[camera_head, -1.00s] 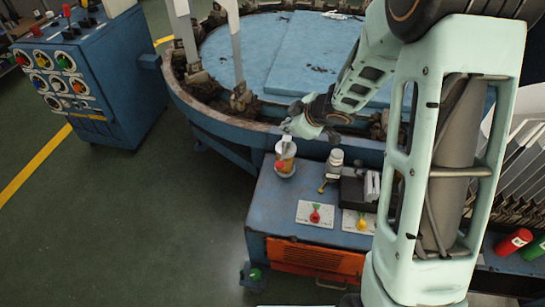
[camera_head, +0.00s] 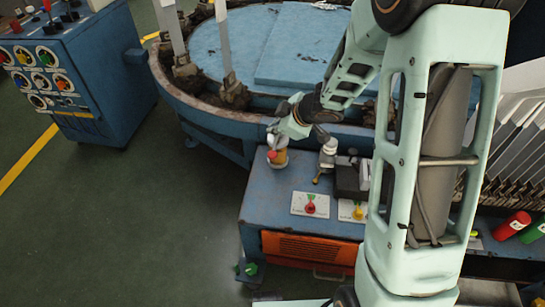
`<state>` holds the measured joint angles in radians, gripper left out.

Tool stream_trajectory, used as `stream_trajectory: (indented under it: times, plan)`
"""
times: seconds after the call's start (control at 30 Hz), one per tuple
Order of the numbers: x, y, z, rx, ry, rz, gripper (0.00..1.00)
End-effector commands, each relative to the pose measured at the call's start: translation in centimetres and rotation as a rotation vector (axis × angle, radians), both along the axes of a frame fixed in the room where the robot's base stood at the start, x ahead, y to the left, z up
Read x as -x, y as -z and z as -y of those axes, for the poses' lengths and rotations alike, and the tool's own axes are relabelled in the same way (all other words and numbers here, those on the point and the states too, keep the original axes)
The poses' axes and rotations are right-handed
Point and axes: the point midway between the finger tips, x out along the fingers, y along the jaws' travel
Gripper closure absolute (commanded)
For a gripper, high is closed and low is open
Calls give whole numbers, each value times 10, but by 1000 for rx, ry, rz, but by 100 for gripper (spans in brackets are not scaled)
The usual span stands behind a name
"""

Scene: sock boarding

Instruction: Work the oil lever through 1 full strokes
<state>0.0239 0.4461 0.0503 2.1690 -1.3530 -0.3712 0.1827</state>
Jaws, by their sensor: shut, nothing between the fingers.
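A small oil pot (camera_head: 279,158) with an amber body, pale top and red knob stands at the back left of the blue cabinet top (camera_head: 262,196). I cannot clearly pick out its lever, as my gripper covers the pot's top. My gripper (camera_head: 274,139) is shut and empty, its fingertips at or just above the top of the pot. I cannot tell whether they touch it. A grey fitting with a brass arm (camera_head: 325,160) stands to the right of the pot.
A red knob (camera_head: 310,208) and a yellow knob (camera_head: 358,213) sit on white plates in front. The round table's rim (camera_head: 215,118) is close behind. A blue control box (camera_head: 100,100) stands at left. Red (camera_head: 512,224) and green cylinders lie at right. Floor at left is clear.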

Motion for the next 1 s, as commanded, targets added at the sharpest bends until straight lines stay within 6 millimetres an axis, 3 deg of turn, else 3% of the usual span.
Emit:
stream_trajectory:
  times: [0.03, 0.43, 1.0]
  plan:
    - [1, 13, 0, 0, 0, 0, 100]
    - [7, 55, -1, -1, 0, -1, 100]
    - [7, 59, -1, -1, 1, 0, 100]
